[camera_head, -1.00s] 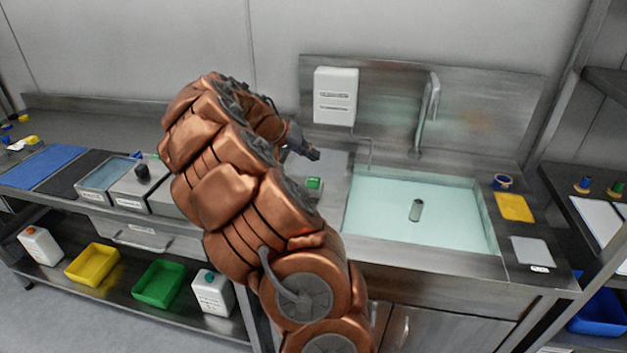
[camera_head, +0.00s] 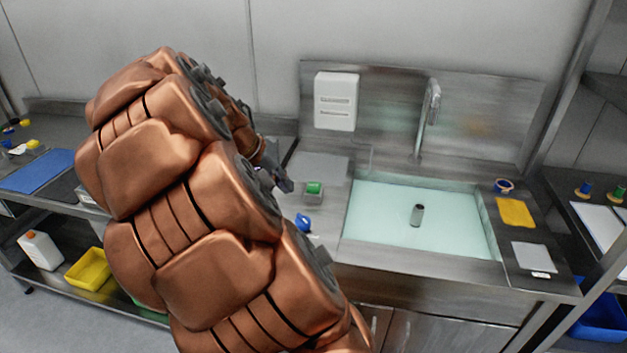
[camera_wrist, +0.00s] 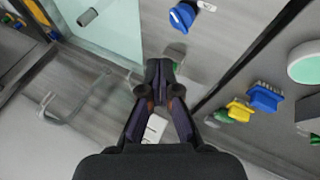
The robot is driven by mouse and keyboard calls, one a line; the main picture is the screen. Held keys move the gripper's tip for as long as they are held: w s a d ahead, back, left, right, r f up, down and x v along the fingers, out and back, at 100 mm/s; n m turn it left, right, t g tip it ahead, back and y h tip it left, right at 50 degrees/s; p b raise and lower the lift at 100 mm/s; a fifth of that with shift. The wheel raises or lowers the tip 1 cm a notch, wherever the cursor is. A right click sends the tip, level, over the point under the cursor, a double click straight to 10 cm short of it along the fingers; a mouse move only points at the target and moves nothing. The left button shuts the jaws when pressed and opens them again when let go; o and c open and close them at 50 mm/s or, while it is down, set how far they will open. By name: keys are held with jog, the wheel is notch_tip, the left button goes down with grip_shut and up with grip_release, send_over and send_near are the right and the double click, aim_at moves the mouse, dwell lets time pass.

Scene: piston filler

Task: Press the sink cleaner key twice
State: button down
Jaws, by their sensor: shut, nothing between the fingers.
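A green key (camera_head: 314,187) sits on a small grey box (camera_head: 313,198) on the counter left of the sink; it looks like the sink cleaner key, but I cannot read a label. My gripper (camera_head: 287,186) is just left of this box in the head view. In the wrist view my gripper (camera_wrist: 160,66) is shut and empty, its fingertips beside a grey block (camera_wrist: 177,50) that is likely the same box. The green top does not show there. I cannot tell whether the fingertips touch it.
A blue knob (camera_head: 303,223) stands in front of the box. The sink (camera_head: 380,210) holds pale water and a grey cylinder (camera_head: 417,215). A white dispenser (camera_head: 336,100) hangs on the back panel; a tap (camera_head: 430,115) rises behind the sink. A flat grey plate (camera_head: 318,165) lies behind the box.

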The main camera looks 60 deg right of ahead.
jog(key=s+a+f+n+y, duration=0.2)
jog(key=s+a+n, duration=0.2)
jog(key=a, duration=0.6)
jog(key=s+a+f+n+y, duration=0.2)
jog(key=s+a, duration=0.5)
jog(key=a, duration=0.4)
jog(key=s+a+f+n+t+y, duration=0.1)
jog(key=s+a+n, duration=0.4)
jog(key=a, duration=0.5)
jog(key=shift+s+a+f+n+y, duration=0.15)
jog(key=shift+a+f+n+y, duration=0.15)
jog(key=shift+f+y, duration=0.35)
jog(key=shift+f, duration=0.15)
